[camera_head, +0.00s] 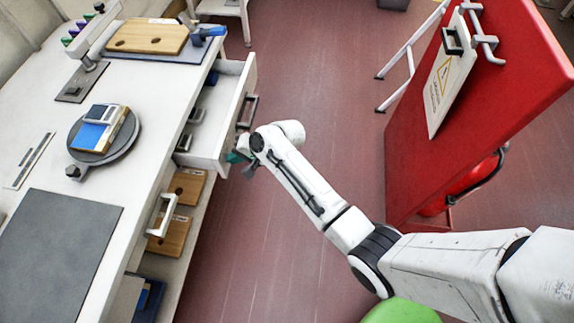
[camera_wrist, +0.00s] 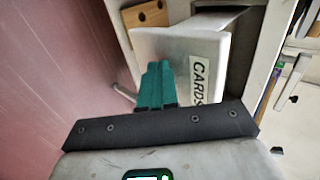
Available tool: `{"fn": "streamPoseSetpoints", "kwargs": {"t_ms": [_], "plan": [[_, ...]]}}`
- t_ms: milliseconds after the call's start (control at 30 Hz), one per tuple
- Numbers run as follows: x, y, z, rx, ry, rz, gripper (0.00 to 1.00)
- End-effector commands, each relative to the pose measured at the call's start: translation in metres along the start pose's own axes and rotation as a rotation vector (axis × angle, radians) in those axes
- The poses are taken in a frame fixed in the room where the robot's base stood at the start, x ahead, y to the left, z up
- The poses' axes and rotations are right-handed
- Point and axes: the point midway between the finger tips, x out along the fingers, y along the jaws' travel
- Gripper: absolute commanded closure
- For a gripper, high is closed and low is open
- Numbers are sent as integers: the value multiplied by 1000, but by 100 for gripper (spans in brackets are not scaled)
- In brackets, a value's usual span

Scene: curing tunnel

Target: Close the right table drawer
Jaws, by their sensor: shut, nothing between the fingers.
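The right table drawer (camera_head: 206,158) is pulled out from the white table, with dark items inside. Its white front carries a grey bar handle (camera_head: 247,110). My gripper (camera_head: 237,158) is at the near end of the drawer front, partly hidden by my wrist. In the wrist view its teal fingers (camera_wrist: 158,66) are shut together and empty. They overlap the white drawer panel (camera_wrist: 150,42), beside a label reading "CARDS" (camera_wrist: 197,80). I cannot tell whether the fingertips touch the panel.
A second drawer handle (camera_head: 161,216) is nearer on the white table (camera_head: 150,78). Wooden boards (camera_head: 187,187) lie on the shelf below. A turntable (camera_head: 104,150) holds a blue-topped device. A red panel (camera_head: 455,110) stands right. The reddish floor between is clear.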

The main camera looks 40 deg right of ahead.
Motion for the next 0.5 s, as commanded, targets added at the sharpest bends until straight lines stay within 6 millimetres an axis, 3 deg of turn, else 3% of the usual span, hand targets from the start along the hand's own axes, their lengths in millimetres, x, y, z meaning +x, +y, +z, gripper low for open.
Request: {"fn": "streamPoseSetpoints", "kwargs": {"t_ms": [33,200,500], "plan": [[15,-9,1,-5,-3,-2,100],[48,-39,0,-4,-2,-3,100],[91,-80,0,-2,0,-2,100]]}}
